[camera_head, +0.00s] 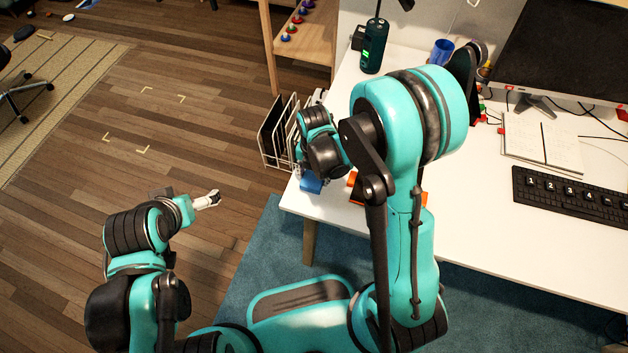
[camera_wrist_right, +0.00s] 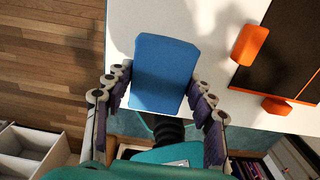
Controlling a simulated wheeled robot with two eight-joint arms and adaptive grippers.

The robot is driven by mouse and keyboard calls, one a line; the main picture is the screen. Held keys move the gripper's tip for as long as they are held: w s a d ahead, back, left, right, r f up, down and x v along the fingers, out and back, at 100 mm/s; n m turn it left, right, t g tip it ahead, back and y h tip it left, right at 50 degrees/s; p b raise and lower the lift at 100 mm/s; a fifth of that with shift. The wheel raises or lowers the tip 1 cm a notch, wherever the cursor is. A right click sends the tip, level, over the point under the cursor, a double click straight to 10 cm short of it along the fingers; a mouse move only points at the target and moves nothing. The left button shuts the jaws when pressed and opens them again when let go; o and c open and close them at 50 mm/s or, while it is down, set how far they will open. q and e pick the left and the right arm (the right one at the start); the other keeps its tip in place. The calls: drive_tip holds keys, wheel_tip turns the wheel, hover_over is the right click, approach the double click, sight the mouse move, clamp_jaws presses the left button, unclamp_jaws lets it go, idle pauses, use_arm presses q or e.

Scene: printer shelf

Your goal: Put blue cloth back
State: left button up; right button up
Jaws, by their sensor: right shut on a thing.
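The blue cloth (camera_wrist_right: 165,72) is a flat, rounded rectangle between the two fingers of my right gripper (camera_wrist_right: 162,88) in the right wrist view. The right gripper is shut on it at its sides. In the head view only a small part of the cloth (camera_head: 311,184) shows below the right gripper (camera_head: 316,172), at the left corner of the white desk (camera_head: 470,228). Whether the cloth touches the desk top, I cannot tell. My left gripper (camera_head: 207,201) is over the wooden floor, away from the desk; its fingers are too small to judge.
A wire rack (camera_head: 272,140) stands beside the desk's left end. A black item with orange corners (camera_wrist_right: 285,55) lies right of the cloth. A dark green bottle (camera_head: 373,47), blue cup (camera_head: 441,52), notebook (camera_head: 540,145) and keyboard (camera_head: 570,193) are on the desk. My right arm hides its middle.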

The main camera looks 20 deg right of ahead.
sight(314, 181)
wheel_tip(314, 181, down, 3)
drive_tip(key=shift+r+b, duration=0.1)
drive_tip(key=shift+b, duration=0.35)
drive_tip(key=o, duration=1.1)
